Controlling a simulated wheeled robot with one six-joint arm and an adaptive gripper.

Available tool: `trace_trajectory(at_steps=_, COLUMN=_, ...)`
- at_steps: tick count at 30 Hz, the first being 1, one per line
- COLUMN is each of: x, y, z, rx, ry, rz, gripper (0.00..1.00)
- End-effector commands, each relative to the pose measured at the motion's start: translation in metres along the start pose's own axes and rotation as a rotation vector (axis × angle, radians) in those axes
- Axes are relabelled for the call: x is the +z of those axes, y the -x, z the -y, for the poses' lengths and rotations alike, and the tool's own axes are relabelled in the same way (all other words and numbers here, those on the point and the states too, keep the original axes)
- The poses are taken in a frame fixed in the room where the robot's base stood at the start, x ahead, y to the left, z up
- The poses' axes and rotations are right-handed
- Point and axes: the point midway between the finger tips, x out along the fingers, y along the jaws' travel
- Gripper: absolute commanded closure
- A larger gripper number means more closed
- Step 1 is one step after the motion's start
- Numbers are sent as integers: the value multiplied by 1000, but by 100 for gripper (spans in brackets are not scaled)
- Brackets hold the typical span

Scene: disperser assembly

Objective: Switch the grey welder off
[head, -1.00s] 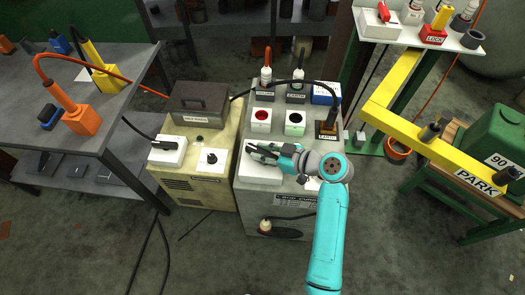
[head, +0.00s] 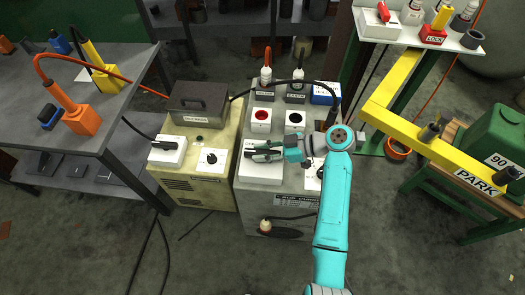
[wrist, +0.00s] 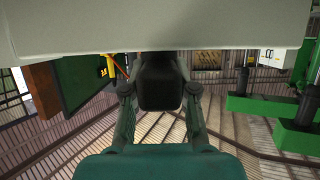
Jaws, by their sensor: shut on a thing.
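The grey welder (head: 247,205) stands in the middle of the head view. A white switch box (head: 260,173) sits at the left of its top. My gripper (head: 264,152) is at this box, coming from the right, with its fingers shut on a black switch handle. In the wrist view the dark handle (wrist: 160,82) sits between the two fingers of my gripper (wrist: 160,98), below a pale surface (wrist: 160,28) that fills the top. My gripper partly hides the handle and the box top in the head view, so the switch's exact position is unclear.
A yellowish welder (head: 205,187) with its own white switch box (head: 168,150) stands close on the left. Red-ringed and dark sockets lie behind my gripper. A yellow rail (head: 425,148) marked PARK is at the right. A loose cable hangs behind my arm.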

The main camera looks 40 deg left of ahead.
Motion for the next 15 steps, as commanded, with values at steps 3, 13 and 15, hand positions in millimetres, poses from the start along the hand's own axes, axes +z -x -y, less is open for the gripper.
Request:
trace_trajectory(at_steps=3, x=3, y=-1, z=1, rx=-2, ry=-3, rz=3, gripper=100)
trace_trajectory(at_steps=13, x=2, y=-1, z=1, rx=-1, ry=-2, rz=2, gripper=48)
trace_trajectory(at_steps=15, x=2, y=-1, z=1, rx=-1, ry=-2, rz=2, gripper=48)
